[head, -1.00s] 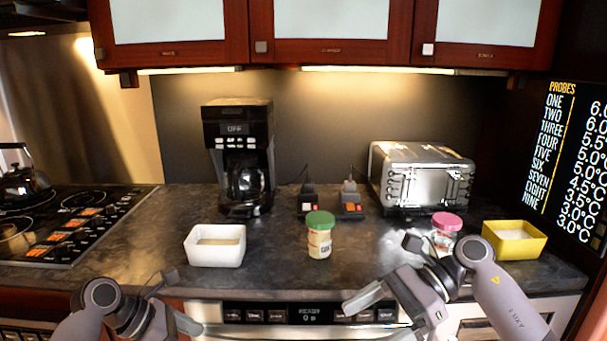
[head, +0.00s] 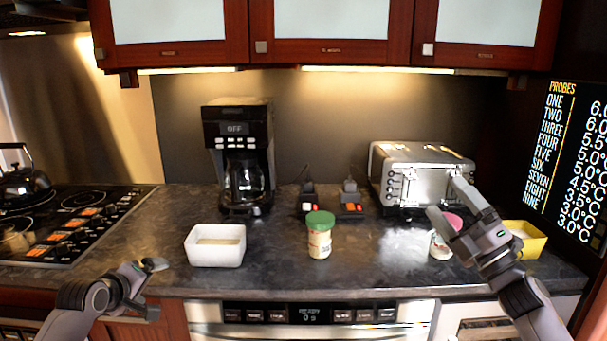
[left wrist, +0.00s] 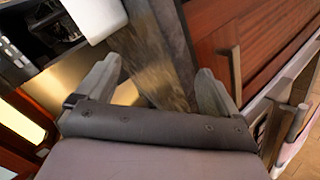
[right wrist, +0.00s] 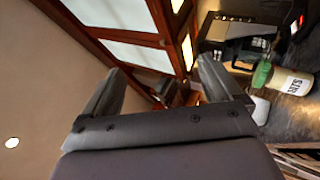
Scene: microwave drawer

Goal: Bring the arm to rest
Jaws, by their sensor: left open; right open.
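My left gripper (head: 150,288) is open and empty at the lower left of the head view, in front of the counter edge. Its two fingers (left wrist: 160,85) stand wide apart in the left wrist view, with the counter edge beyond them. My right gripper (head: 450,205) is open and raised on the right, in front of the toaster and the pink-lidded jar. Its fingers (right wrist: 168,88) are spread with nothing between them in the right wrist view, which looks toward the cabinets. It partly covers the pink-lidded jar and the yellow tray.
A green-lidded jar (head: 319,240) and a white tray (head: 215,258) stand on the counter (head: 275,272). A pink-lidded jar (head: 440,246), yellow tray (head: 532,245) and toaster (head: 400,180) are near my right arm. A coffee maker (head: 238,128) stands behind. A drawer appliance (head: 310,313) is below.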

